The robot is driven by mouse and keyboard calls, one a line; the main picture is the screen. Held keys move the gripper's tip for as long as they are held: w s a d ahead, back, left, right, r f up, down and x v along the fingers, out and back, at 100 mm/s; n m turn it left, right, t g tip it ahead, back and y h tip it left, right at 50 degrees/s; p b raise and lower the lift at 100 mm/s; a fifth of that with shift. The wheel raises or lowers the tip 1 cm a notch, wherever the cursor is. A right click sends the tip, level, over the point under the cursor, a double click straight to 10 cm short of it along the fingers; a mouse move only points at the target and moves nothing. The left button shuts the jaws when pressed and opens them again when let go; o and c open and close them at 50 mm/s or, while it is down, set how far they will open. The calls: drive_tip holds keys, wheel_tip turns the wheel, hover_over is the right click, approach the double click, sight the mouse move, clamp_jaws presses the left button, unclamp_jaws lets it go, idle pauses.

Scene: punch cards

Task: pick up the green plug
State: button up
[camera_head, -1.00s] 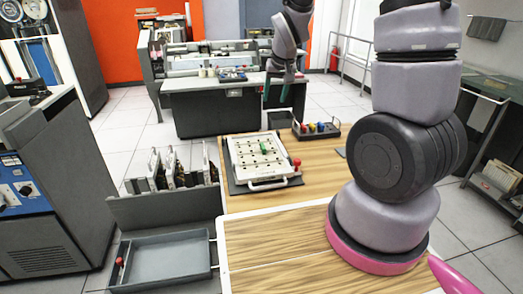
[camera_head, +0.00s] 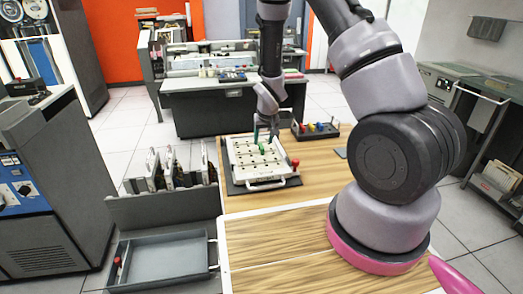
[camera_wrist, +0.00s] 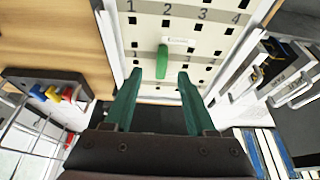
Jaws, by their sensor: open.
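The green plug (camera_head: 262,149) stands in the white pegboard (camera_head: 282,169) on the wooden table. In the wrist view the green plug (camera_wrist: 162,62) shows beside a pale label strip, with numbered columns of holes around it. My gripper (camera_head: 265,136) is just above the far part of the board, close to the plug. In the wrist view my gripper (camera_wrist: 157,78) has its two green fingers wide apart and nothing between them. The plug shows just past the fingertips, roughly in line with the gap. I cannot tell the exact height between them.
A dark rack (camera_head: 316,131) with coloured plugs stands right of the board. Left are a grey tray (camera_head: 165,264) and a holder (camera_head: 170,204) with upright panels. The table front is bare.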

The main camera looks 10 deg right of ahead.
sight(262, 146)
drive_tip(key=x, duration=0.4)
drive_tip(key=shift+w+a+f, duration=0.1)
drive_tip(key=shift+w+f, duration=0.1)
drive_tip(key=shift+w, duration=0.1)
drive_tip(key=shift+c, duration=0.3)
clamp_jaws()
drive_tip(key=shift+r, duration=0.1)
wheel_tip(262, 146, up, 15)
idle(0.8)
